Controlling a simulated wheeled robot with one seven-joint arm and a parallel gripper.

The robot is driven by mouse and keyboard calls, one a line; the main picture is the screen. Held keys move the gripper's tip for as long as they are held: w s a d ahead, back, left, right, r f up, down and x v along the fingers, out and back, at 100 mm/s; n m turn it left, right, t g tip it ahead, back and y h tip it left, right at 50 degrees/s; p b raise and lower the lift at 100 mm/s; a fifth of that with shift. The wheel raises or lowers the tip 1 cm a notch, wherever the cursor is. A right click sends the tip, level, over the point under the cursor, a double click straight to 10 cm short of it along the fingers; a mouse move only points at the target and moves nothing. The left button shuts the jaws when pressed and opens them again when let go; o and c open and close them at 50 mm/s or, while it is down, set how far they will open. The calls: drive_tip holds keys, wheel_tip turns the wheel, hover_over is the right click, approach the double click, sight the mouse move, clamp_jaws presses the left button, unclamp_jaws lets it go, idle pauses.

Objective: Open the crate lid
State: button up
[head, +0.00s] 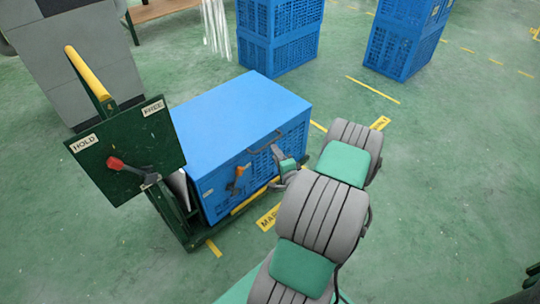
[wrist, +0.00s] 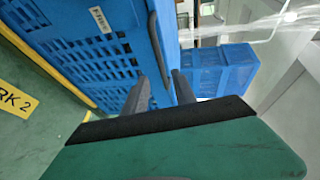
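The blue crate (head: 240,172) stands on a green stand with its flat blue lid (head: 235,115) down. A dark bar handle (head: 266,145) is on the front near the lid edge. An orange latch (head: 238,180) sits on the front face. My gripper (head: 281,162) is at the crate's front right, close to the handle. In the wrist view, my gripper's two grey fingers (wrist: 160,78) are apart. The handle (wrist: 154,45) runs down to between the fingertips in the picture; whether they touch it I cannot tell.
A green panel (head: 125,150) marked HOLD and FREE, with a red-knobbed lever (head: 117,163), stands left of the crate. A yellow bar (head: 88,72) rises behind it. Stacked blue crates (head: 280,35) stand behind. The green floor at right is largely clear.

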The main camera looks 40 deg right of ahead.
sight(270, 142)
drive_tip(key=b+x, duration=0.1)
drive_tip(key=x, duration=0.6)
drive_tip(key=shift+w+d+r, duration=0.1)
drive_tip(key=shift+w, duration=0.2)
drive_tip(key=shift+c, duration=0.4)
clamp_jaws()
idle(0.5)
